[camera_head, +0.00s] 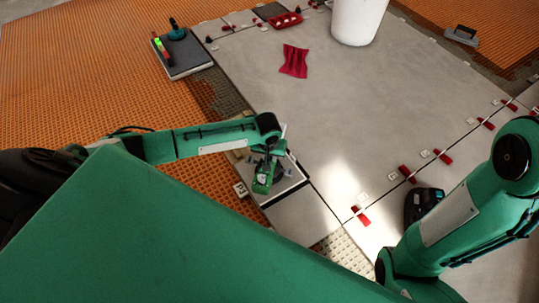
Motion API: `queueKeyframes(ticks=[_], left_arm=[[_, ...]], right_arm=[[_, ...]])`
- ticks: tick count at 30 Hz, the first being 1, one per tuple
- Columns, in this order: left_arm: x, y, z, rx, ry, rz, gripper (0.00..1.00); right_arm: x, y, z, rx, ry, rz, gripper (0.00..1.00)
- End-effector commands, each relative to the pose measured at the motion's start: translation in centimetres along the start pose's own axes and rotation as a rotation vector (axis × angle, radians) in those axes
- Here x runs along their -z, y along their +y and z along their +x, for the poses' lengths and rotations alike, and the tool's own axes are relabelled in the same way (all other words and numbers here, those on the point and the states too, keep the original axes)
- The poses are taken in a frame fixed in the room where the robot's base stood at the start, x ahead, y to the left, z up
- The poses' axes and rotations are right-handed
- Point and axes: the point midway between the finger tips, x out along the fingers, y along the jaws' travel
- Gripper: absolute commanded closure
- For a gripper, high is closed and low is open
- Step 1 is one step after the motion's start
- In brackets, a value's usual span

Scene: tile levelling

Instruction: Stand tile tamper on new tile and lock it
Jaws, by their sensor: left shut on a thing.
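My left gripper (264,183) is over a pale tile with dark edges (291,187), near the middle of the view. It is shut on a small dark thing, probably the tile tamper, mostly hidden by the gripper. I cannot tell whether that thing touches the tile. A black and teal device (422,204) stands on the pale floor at the right, beside my right arm. My right gripper is not in view.
Red wedges (407,173) line the joint at right. A dark slab (186,68) carries tools at upper left. Orange matting (75,85) lies left. The middle floor is clear.

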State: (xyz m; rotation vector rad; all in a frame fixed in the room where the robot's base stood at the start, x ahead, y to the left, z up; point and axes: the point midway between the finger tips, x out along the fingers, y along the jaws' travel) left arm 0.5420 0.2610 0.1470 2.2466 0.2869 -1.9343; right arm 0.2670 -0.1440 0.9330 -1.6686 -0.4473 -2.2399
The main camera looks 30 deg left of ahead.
Motion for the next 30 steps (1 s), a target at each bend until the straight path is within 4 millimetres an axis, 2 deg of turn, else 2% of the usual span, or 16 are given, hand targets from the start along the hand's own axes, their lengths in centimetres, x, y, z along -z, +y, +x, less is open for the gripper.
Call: queueKeyframes(ticks=[2,3,6,21,24,30], left_arm=[[0.1,0.1,-0.1,-0.002,0.003,0.0,1.0],[0.1,0.1,-0.1,-0.002,0.003,0.0,0.72],[0.1,0.0,-0.1,-0.001,0.003,0.0,0.53],[0.0,0.0,0.1,0.001,-0.001,0.0,0.53],[0.1,0.0,-2.0,0.0,0.0,0.0,0.53],[0.1,0.0,-5.7,-0.001,0.0,0.0,0.53]], right_arm=[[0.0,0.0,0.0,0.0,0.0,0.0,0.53],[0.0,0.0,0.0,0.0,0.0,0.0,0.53],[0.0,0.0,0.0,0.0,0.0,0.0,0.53],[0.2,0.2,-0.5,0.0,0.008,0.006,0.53],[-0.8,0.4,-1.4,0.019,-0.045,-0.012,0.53],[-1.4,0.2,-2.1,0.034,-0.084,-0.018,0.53]])
